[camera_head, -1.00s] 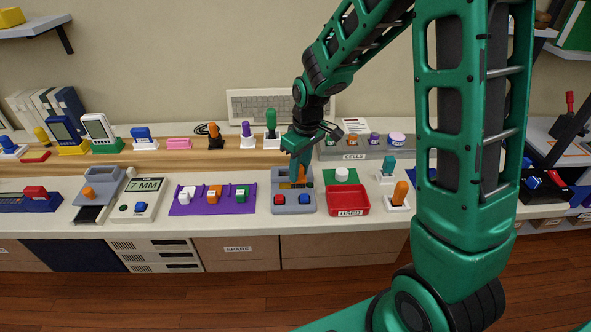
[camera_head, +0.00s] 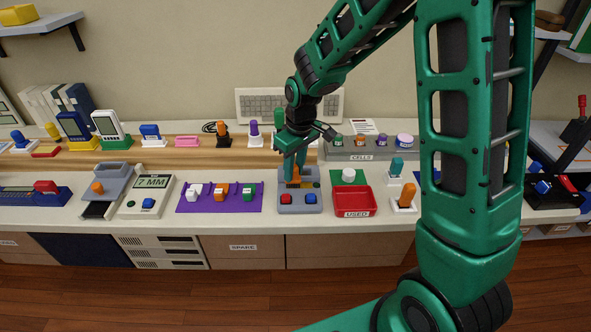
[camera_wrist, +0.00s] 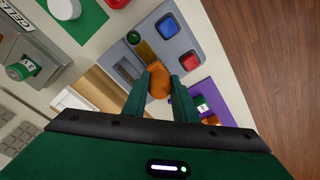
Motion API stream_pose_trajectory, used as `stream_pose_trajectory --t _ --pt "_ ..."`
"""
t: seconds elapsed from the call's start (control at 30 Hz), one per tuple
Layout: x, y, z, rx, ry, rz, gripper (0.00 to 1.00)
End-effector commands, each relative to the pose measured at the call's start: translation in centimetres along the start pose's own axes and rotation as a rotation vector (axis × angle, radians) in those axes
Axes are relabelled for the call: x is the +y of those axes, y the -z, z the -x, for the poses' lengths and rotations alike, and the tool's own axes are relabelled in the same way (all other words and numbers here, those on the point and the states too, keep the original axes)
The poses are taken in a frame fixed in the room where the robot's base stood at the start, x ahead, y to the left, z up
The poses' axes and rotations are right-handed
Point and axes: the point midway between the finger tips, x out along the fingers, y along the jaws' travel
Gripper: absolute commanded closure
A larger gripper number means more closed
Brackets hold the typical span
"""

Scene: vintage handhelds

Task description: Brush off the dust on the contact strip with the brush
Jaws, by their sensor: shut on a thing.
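My gripper (camera_wrist: 158,85) is shut on the orange handle of the brush (camera_wrist: 158,78), which also shows below my fingers in the head view (camera_head: 293,173). It stands over the grey handheld (camera_head: 301,208) with a red and a blue button. In the wrist view the handheld (camera_wrist: 183,42) lies below the brush. A brassy contact strip (camera_wrist: 146,50) shows in its recess beside the handle. The brush's bristles are hidden, so I cannot tell whether they touch the strip. Dust is too small to make out.
Right of the handheld is a red USED tray (camera_head: 354,213), with a grey CELLS rack (camera_head: 350,152) behind. On the left lies a purple mat (camera_head: 220,206) with several small blocks. An orange-handled tool (camera_head: 405,196) stands further right. The counter is crowded.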

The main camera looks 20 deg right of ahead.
Motion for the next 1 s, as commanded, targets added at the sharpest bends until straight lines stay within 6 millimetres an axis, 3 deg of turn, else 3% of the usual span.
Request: stream_pose_trajectory --t 1.0 --pt "2.6 -2.7 -0.1 -0.002 0.0 -0.001 1.0"
